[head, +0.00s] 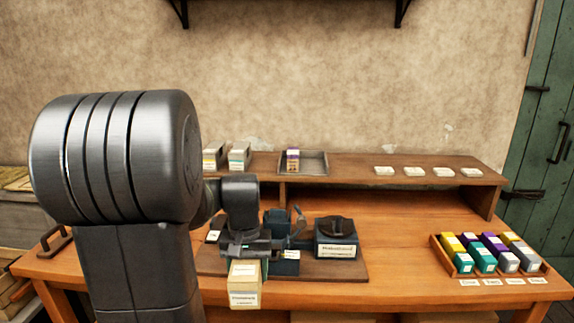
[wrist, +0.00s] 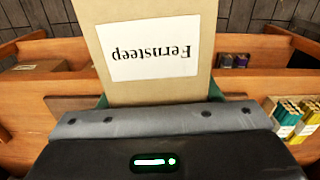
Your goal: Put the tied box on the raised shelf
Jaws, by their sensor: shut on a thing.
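A tan box (head: 244,284) with a pale label hangs in my gripper (head: 247,250), over the front edge of the bench. In the wrist view the box (wrist: 160,88) fills the top middle, and its label reads "Fernsteep" upside down. My gripper is shut on this box. No string shows clearly on its visible faces, so I cannot tell if it is tied. The raised shelf (head: 345,166) is a long wooden board along the back of the bench, behind and above my gripper. Part of its left side is hidden by my arm.
The shelf bears two cream boxes (head: 238,156), a grey tray (head: 316,163) with a purple-and-yellow box, and several white cards (head: 414,171). A dark press (head: 336,236) stands on a board beside my gripper. A wooden rack (head: 437,246) of coloured boxes is at right.

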